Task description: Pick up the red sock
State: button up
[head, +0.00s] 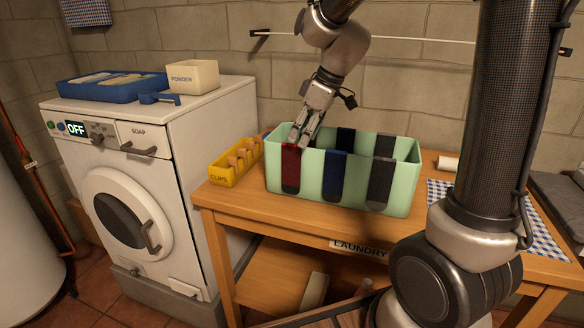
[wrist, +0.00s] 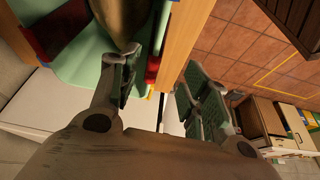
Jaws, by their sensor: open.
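The red sock (head: 291,168) hangs over the front rim of a mint-green bin (head: 412,180), at its left end. My gripper (head: 304,140) points down at that rim with its fingers apart, at the top of the red sock. In the wrist view, one finger is on the bin's inner side and the other is outside the wall. A red strip of the sock (wrist: 153,70) shows between the fingers of my gripper (wrist: 160,66). Whether a finger touches the cloth, I cannot tell. More red cloth (wrist: 22,38) shows at the wrist view's left.
A navy sock (head: 334,175) and a grey sock (head: 380,183) hang on the same front rim. Dark socks hang at the back rim. A yellow clips box (head: 228,176) stands left of the bin on the wooden table (head: 246,205). A washing machine (head: 190,150) stands further left.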

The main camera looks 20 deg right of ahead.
aim_at(287, 156)
jog(key=shift+w+a+f+n, duration=0.15)
jog(key=shift+w+a+f, duration=0.25)
jog(key=shift+w, duration=0.2)
jog(key=shift+w+a+f+n, duration=0.15)
jog(key=shift+w+a+f, duration=0.15)
jog(key=shift+w+f, duration=0.2)
jog(key=x, duration=0.7)
jog(key=shift+s, duration=0.1)
jog(key=c, duration=1)
